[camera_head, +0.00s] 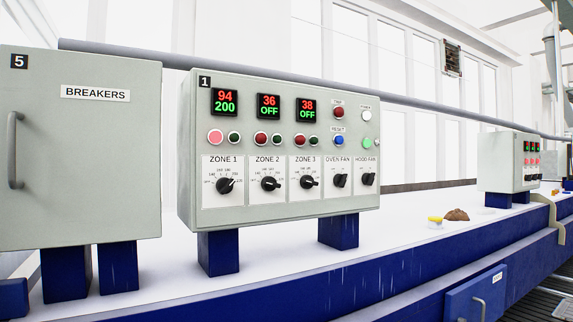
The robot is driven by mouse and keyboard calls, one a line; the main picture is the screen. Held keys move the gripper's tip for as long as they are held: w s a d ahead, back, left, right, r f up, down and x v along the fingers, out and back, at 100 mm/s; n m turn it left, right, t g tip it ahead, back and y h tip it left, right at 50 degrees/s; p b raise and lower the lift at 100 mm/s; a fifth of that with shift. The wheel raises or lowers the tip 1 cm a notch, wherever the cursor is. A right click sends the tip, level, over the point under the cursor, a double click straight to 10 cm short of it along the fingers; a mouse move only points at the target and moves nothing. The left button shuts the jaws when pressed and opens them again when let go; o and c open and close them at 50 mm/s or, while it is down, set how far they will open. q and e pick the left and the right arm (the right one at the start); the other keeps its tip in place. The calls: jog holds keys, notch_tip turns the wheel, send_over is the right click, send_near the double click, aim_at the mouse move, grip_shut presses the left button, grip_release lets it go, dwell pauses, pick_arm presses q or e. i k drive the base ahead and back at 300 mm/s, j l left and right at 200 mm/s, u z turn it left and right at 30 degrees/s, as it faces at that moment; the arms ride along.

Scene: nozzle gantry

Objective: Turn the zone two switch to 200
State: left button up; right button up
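The zone 2 switch (270,184) is a black rotary knob on a white label plate, low on the front of the grey control box (350,215) marked 1. Its pointer direction is too small to read surely. The zone 2 display (268,107) above it reads 36 in red and OFF in green. The zone 1 knob (225,186) is to its left, under a display (224,101) reading 94 and 200. The zone 3 knob (306,182) is to its right, under a display (306,111) reading 38 and OFF. Neither of my grippers is in view.
Oven fan (340,181) and hood fan (368,179) knobs sit right of zone 3. A grey breakers cabinet (90,170) with a handle stands at left. A smaller control box (505,160) is farther right. A grey pipe (160,55) runs behind. The space before the panel looks clear.

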aim_at(269, 184)
jog(key=i+l+u, duration=0.15)
jog(key=l, duration=0.25)
jog(key=i+l+u, duration=0.15)
jog(key=l, duration=0.2)
jog(key=l+u, duration=0.15)
jog(key=l, duration=0.3)
jog(key=i+l+u, duration=0.15)
jog(key=l, duration=0.25)
